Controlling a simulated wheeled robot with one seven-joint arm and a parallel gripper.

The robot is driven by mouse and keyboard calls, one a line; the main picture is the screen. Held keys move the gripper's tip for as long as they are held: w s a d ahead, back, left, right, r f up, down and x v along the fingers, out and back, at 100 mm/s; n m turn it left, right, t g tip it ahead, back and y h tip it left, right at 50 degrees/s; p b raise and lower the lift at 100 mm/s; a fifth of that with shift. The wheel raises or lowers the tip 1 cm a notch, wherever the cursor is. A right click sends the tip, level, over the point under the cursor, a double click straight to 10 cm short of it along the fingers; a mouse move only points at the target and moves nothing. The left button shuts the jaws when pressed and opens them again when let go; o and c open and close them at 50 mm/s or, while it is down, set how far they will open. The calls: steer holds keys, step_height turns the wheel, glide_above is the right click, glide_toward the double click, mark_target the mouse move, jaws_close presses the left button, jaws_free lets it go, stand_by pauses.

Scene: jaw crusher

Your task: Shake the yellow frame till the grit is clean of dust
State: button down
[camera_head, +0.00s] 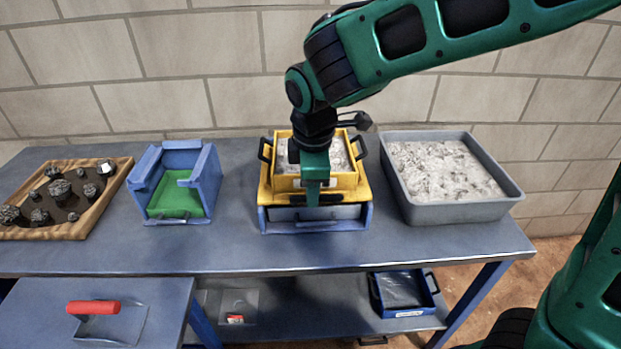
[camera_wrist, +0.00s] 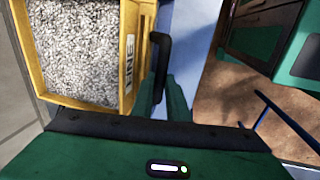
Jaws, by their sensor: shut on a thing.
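The yellow frame (camera_head: 345,182) sits on a blue stand (camera_head: 354,222) in the middle of the bench, with black handles at its sides. Pale grey grit (camera_wrist: 80,50) lies inside it and fills most of the frame's part of the wrist view. The yellow frame's wall (camera_wrist: 127,60) carries a partly visible label, and a black handle (camera_wrist: 159,65) stands beside it. My gripper (camera_head: 314,195) points down at the frame's front side and is shut on a handle there. Its green fingers (camera_wrist: 173,100) partly hide the handle. I cannot tell how much dust is on the grit.
A grey tray (camera_head: 460,212) of pale rubble stands close on the right. A blue holder (camera_head: 206,180) with a green floor stands left, beyond it a wooden tray (camera_head: 103,197) of dark rocks. A blue bin (camera_head: 405,313) is on the lower shelf. The bench front (camera_head: 400,245) is clear.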

steer(key=shift+s, duration=0.5)
steer(key=c, duration=1.7)
jaws_free()
steer(key=shift+c, duration=0.2)
step_height(320, 180, up, 11)
steer(key=s, duration=0.2)
steer(key=shift+f, duration=0.15)
